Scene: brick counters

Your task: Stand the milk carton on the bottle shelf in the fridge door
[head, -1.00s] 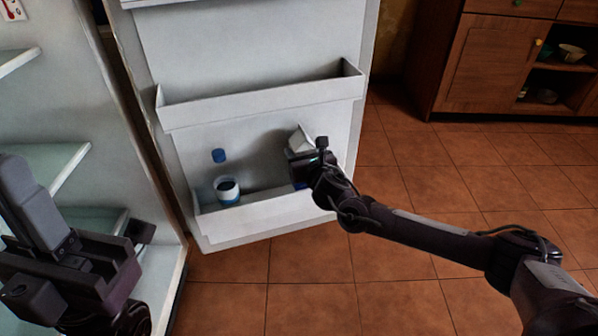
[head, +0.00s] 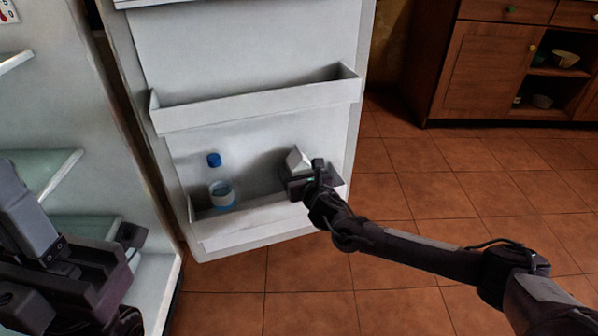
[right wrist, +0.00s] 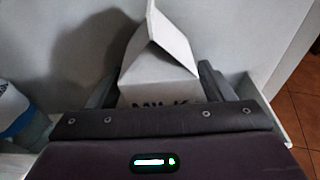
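The white milk carton (head: 297,160) with a gabled top is at the right end of the bottle shelf (head: 262,217), the lowest bin of the open fridge door. My right gripper (head: 302,183) is at the carton from the front right. In the right wrist view the carton (right wrist: 160,75), lettered "MILK", sits between both fingers, which appear to press its sides. Its base is hidden, so I cannot tell whether it touches the shelf floor. My left gripper (head: 35,225) is at the lower left, partly cut off; its opening is unclear.
A clear bottle with a blue cap (head: 219,185) stands at the left of the bottle shelf. An empty upper door bin (head: 255,108) is above. Glass fridge shelves (head: 85,228) are at left. A wooden cabinet (head: 485,70) stands back right; the tiled floor is clear.

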